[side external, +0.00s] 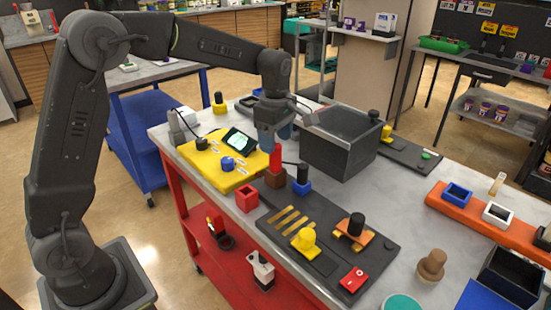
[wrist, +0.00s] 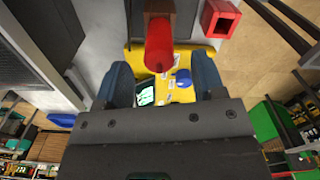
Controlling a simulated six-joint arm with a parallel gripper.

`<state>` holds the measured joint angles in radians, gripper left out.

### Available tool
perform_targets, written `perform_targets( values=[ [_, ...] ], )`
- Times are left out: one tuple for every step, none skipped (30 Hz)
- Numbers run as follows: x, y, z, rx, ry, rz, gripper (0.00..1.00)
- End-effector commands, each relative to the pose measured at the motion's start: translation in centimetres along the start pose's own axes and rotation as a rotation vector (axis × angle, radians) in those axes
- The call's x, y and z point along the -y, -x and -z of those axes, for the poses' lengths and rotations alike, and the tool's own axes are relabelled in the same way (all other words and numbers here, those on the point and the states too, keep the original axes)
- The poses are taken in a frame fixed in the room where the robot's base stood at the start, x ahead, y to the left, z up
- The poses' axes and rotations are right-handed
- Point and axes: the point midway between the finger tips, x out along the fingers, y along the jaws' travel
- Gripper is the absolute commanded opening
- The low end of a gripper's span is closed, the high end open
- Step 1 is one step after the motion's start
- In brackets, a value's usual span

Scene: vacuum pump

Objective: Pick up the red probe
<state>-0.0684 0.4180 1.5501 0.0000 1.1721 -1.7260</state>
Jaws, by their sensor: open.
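The red probe (side external: 276,159) stands upright in a brown block (side external: 275,179) on the grey table. It is also in the wrist view (wrist: 160,46), at the top centre, with part of its brown block (wrist: 158,7) above it. My gripper (side external: 275,138) is over the table, just above and beside the probe's top in the side view. In the wrist view my gripper (wrist: 160,80) has its two blue fingers spread wide, one on each side of the probe's line. The fingers look apart from the probe, and nothing is held between them.
A red open box (side external: 247,198) and a blue block with a black peg (side external: 302,182) stand close to the brown block. A yellow plate (side external: 200,156) with a small screen (side external: 240,141) lies left. A large grey bin (side external: 341,145) stands right, near my gripper. A dark tray (side external: 330,235) lies in front.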

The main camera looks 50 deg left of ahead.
Motion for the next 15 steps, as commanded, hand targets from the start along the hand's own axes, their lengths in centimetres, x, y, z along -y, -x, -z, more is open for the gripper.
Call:
perform_targets(
  values=[
    [0.0,-0.8,0.1,-0.001,0.000,0.005,0.63],
    [0.0,-1.3,0.1,-0.001,0.000,0.005,0.63],
    [0.0,-1.9,0.1,-0.001,0.000,0.006,0.63],
    [-0.1,-2.4,0.1,-0.001,0.000,0.005,0.63],
    [-0.1,-2.8,0.1,-0.001,0.000,0.006,0.63],
    [-0.1,-3.4,0.1,-0.001,0.000,0.004,0.63],
    [-0.1,-3.7,0.1,-0.001,0.000,0.004,0.63],
    [-0.1,-4.0,0.1,-0.001,0.000,0.003,0.63],
    [-0.1,-4.2,0.1,0.000,0.000,0.002,0.63],
    [-0.1,-4.4,0.1,-0.001,0.000,0.001,0.63],
    [-0.1,-4.5,0.1,0.000,0.000,0.001,0.63],
    [-0.1,-4.6,0.1,0.000,0.000,0.001,0.63],
    [-0.1,-4.6,0.1,0.000,0.000,0.001,0.63],
    [-0.1,-4.6,0.1,0.000,0.000,0.001,0.63],
    [-0.1,-4.6,0.1,0.000,0.000,0.000,0.63]
  ],
)
